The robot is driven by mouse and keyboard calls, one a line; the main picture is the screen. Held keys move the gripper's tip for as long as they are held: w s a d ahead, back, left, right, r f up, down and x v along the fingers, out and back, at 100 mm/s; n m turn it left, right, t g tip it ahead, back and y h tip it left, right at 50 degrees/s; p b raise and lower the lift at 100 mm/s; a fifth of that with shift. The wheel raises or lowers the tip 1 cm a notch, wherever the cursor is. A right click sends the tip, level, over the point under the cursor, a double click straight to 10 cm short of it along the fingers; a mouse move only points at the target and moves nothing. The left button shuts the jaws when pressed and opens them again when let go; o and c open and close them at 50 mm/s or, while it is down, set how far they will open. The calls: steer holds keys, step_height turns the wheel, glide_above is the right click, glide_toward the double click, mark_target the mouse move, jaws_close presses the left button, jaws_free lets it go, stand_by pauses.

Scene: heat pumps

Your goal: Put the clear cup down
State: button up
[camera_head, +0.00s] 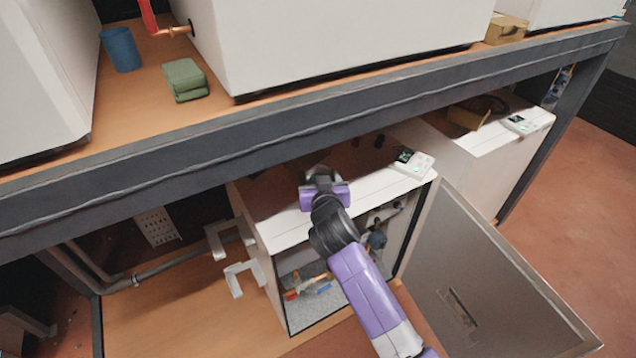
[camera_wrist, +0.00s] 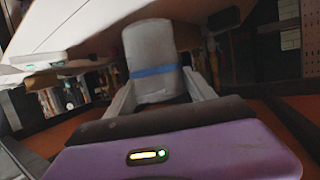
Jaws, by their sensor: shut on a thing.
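The clear cup (camera_wrist: 153,62) is between the two fingers of my gripper (camera_wrist: 158,90) in the wrist view. It looks pale and translucent with a blue band, and its lower part is hidden by the gripper. In the head view my gripper (camera_head: 322,178) is over the top of the white heat pump cabinet (camera_head: 285,208) on the lower level, under the shelf edge. The cup shows there only as a small pale shape (camera_head: 320,172) beyond the purple wrist. I cannot tell whether it touches the cabinet top.
A white control panel (camera_head: 413,163) sits on the cabinet top, right of my gripper. The cabinet's grey door (camera_head: 490,270) hangs open at the right. The dark shelf beam (camera_head: 230,135) runs close above. A blue cup (camera_head: 121,49) and green cloth (camera_head: 184,79) are on the upper shelf.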

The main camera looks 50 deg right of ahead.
steer(key=shift+f, duration=2.55)
steer(key=shift+f+b, duration=0.15)
steer(key=shift+b, duration=0.15)
steer(key=o, duration=1.7)
steer(key=shift+r+p, duration=0.3)
steer(key=b+v, duration=0.1)
steer(key=v, duration=1.1)
steer(key=shift+s+f, duration=0.1)
steer(key=shift+f, duration=0.05)
